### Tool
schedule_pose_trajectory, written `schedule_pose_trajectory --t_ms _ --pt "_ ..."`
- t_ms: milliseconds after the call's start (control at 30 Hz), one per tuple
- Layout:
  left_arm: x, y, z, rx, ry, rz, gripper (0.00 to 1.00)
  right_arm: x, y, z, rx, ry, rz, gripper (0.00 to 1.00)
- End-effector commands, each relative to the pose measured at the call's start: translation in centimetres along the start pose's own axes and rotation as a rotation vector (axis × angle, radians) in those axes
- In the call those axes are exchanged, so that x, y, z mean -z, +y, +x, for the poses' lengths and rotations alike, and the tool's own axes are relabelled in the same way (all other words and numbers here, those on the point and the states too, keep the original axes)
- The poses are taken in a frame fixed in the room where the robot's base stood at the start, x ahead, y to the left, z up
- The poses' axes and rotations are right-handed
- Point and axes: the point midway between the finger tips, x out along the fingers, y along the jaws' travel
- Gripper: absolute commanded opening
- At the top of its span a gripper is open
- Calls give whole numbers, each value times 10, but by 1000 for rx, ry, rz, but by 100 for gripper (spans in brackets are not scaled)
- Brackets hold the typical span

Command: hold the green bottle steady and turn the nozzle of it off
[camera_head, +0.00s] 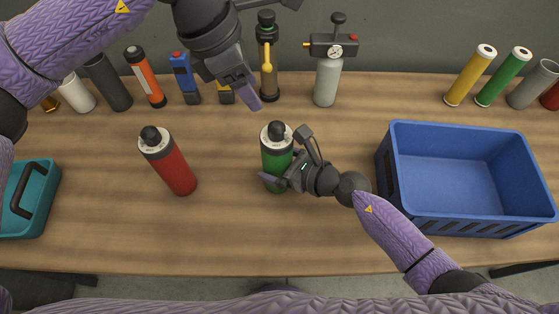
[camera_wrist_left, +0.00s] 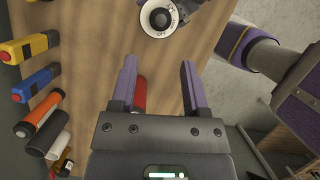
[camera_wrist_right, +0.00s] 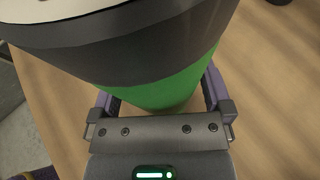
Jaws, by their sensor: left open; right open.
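The green bottle (camera_head: 274,158) stands upright on the table, with a black nozzle knob (camera_head: 276,131) on a pale dial on top. In the left wrist view the nozzle knob (camera_wrist_left: 160,17) sits in a white ring with lettering, OFF legible. My right gripper (camera_head: 283,168) is open at the bottle's body, fingers on either side; contact cannot be told. The green bottle (camera_wrist_right: 165,88) fills the right wrist view between the fingers. My left gripper (camera_head: 240,93) is open and empty, raised above the back of the table, up and left of the nozzle.
A red bottle (camera_head: 170,165) with a black knob stands left of the green one. A blue crate (camera_head: 470,228) is at right, a teal case (camera_head: 40,200) at far left. Several tools and canisters line the back, including a gauge device (camera_head: 328,75). The table front is clear.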

Motion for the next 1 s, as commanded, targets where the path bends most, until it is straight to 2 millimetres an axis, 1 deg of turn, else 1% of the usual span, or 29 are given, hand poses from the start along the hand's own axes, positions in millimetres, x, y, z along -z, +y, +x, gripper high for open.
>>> schedule_pose_trajectory --t_ms 100,133,533,567,600,633,667,767,867,900,967,1000 --pt "0 0 0 0 0 0 59 0 0 0 0 0 0 100" --pt "0 0 0 0 0 0 59 0 0 0 0 0 0 96" --pt "0 0 0 0 0 0 59 0 0 -1 1 0 1 11" --pt "0 0 0 0 0 0 63 0 0 -1 1 0 1 10" --pt "0 0 0 0 1 -7 72 0 0 -1 1 0 1 10" --pt "-1 0 0 0 3 -23 78 0 0 -1 1 0 1 10" --pt "-2 0 0 0 8 -54 81 0 0 -1 1 0 1 10" --pt "-8 1 0 -6 43 -279 81 0 0 -1 1 -1 1 10" --pt "-16 2 -1 -35 102 -663 81 0 0 -1 1 -1 1 10" --pt "-20 2 -2 -57 126 -832 81 0 0 -1 1 -1 1 10" --pt "-26 2 -3 -99 157 -1085 81 0 0 -1 1 -1 1 10" --pt "-29 2 -4 -132 173 -1245 81 0 0 -1 1 -1 1 10"
